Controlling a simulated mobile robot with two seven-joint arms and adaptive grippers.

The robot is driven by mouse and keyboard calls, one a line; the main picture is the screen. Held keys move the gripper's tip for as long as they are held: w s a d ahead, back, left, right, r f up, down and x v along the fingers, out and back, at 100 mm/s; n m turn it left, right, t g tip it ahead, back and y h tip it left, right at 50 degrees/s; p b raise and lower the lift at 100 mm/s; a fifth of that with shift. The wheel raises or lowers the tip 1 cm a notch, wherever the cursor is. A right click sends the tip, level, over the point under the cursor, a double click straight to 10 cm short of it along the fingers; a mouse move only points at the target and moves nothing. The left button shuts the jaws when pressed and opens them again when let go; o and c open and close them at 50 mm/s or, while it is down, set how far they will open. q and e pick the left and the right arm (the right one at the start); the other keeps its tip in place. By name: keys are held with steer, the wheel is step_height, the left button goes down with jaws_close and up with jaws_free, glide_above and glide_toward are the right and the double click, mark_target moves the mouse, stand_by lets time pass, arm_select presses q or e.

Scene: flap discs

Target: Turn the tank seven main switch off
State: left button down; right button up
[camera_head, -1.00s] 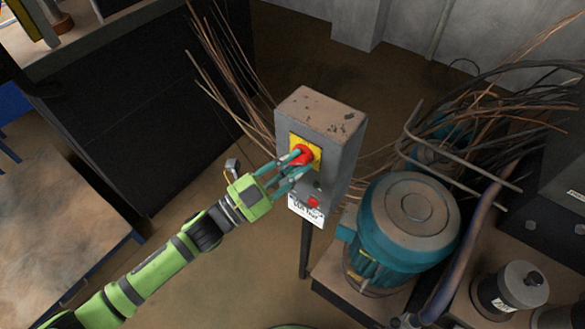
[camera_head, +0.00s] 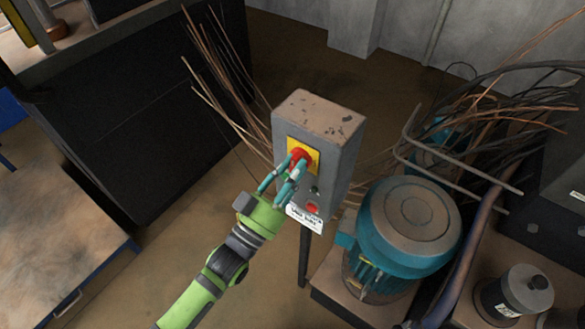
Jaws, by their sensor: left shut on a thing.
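A grey switch box (camera_head: 328,135) stands on a dark post in the middle of the head view. Its front bears a red rotary knob (camera_head: 301,155) on a yellow plate (camera_head: 312,146). Below are a small dark button, a red button (camera_head: 312,209) and a white label (camera_head: 304,219), whose words are too small to read surely. My left gripper (camera_head: 297,163) is shut on the red knob, with its teal fingers partly covering it. The gripper comes from below left. My right gripper is not in view.
A teal motor (camera_head: 408,222) stands close to the right of the box. Bundled bare rods (camera_head: 222,75) rise behind it at left, and cables (camera_head: 500,95) tangle at right. A dark cabinet (camera_head: 140,110) and a worn table (camera_head: 60,235) are at left.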

arm_select(q)
steer(key=shift+r+n+t+y, duration=0.1)
steer(key=shift+n+t+y, duration=0.3)
steer(key=shift+n, duration=0.4)
steer(key=c, duration=1)
jaws_free()
steer(key=shift+c, duration=0.2)
steer(key=v, duration=1.2)
